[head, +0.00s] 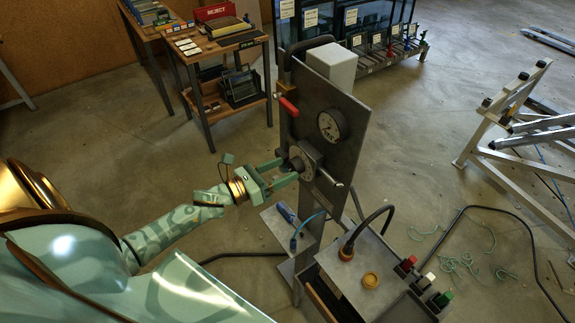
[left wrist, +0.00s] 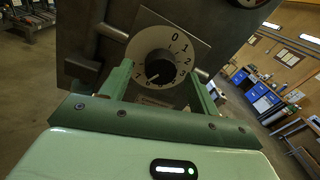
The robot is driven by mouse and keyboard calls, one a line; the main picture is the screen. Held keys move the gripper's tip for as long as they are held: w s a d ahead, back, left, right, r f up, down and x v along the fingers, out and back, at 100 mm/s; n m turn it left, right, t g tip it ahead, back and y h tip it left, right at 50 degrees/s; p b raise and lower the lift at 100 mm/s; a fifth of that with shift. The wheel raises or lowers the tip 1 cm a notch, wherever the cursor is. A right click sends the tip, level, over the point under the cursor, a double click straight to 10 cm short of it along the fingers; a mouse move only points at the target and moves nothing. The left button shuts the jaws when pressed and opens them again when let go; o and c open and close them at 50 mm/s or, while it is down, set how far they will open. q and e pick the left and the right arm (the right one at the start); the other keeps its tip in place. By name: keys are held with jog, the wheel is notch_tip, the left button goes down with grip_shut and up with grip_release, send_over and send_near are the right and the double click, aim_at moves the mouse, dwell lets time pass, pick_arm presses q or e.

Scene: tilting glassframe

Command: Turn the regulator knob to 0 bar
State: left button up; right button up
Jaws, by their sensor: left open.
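The regulator knob (head: 297,164) is on the front of an upright dark grey panel (head: 340,95). In the left wrist view the dark round knob (left wrist: 160,67) sits in a pale dial with 0 at the top right and 1, 2, 3 following clockwise. A light mark on the knob points to the lower left, away from 0. My left gripper (head: 287,168) is open at the panel, one green finger on each side of the knob. Whether either finger touches the knob I cannot tell. My right gripper is not in view.
A round pressure gauge (head: 328,127) sits above the knob, and a red-handled valve (head: 288,106) is at the panel's upper left. Below are a shelf with a blue-handled tool (head: 287,214) and a grey box (head: 365,268) with a black hose and coloured buttons.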

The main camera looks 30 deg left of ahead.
pick_arm(q)
jog(key=shift+x, duration=1.15)
jog(key=shift+d, duration=0.1)
jog(key=c, duration=1)
jog(key=shift+o, duration=0.2)
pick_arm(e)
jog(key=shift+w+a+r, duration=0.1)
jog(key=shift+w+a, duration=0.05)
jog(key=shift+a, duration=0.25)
